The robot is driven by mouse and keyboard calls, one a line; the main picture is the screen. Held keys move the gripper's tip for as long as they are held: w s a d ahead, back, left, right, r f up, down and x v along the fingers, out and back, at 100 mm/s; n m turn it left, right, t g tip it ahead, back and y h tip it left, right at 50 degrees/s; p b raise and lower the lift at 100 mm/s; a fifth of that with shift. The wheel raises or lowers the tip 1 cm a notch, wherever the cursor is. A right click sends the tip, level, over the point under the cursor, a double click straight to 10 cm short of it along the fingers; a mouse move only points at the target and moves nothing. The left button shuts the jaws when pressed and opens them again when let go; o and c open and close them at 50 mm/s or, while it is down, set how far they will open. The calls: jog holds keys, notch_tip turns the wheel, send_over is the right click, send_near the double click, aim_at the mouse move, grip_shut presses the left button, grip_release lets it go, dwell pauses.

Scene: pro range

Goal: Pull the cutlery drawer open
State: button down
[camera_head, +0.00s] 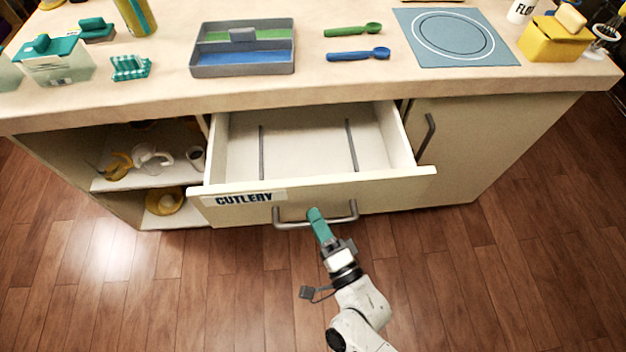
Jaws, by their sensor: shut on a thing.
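The cutlery drawer (300,190) is pulled out from under the counter, with a "CUTLERY" label on the left of its front. Its inside (290,145) looks empty, with two dark dividers running front to back. A grey bar handle (293,224) is on the drawer front. My gripper (316,213), with teal fingers, is at the middle of the handle and shut on it. The fingers cover the handle's middle part.
An open shelf (130,183) with a glass jug and yellow dishes is left of the drawer. A closed cupboard door (480,150) is on the right. The counter (350,85) above holds a grey tray (243,70), scoops and a blue mat. The wooden floor in front is clear.

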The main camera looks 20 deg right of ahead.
jog(key=s+a, duration=0.2)
jog(key=s, duration=0.4)
jog(key=shift+s, duration=0.2)
jog(key=shift+f, duration=0.1)
jog(key=c, duration=1.1)
grip_release()
jog(key=a+b+v, duration=0.1)
jog(key=v, duration=0.9)
jog(key=shift+s+d+b, duration=0.3)
jog(key=shift+s+d, duration=0.1)
jog(key=shift+d, duration=0.05)
